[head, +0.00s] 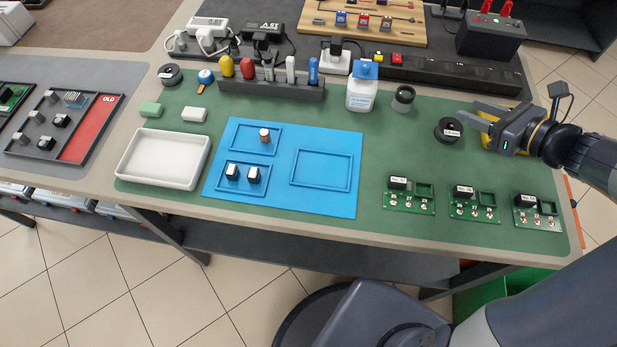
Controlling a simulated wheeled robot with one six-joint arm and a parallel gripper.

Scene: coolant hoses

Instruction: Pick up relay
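Two small black relays with white tops stand side by side in the lower left pocket of the blue mat (330,203): the left relay (232,172) and the right relay (253,175). Black labelled blocks that look like relays also sit on the left board (398,183), the middle board (463,190) and the right board (527,200), each beside an empty-looking socket. My gripper (476,112) is at the right back of the table, fingers apart and pointing left, with nothing between them. It is far to the right of the mat relays.
A white tray (130,172) stands left of the mat. A tool rack (270,91), a white bottle (361,92) and black tape rolls stand behind it. A yellow object (490,143) is partly hidden under my gripper. A tray marked OLD (88,133) holds several parts.

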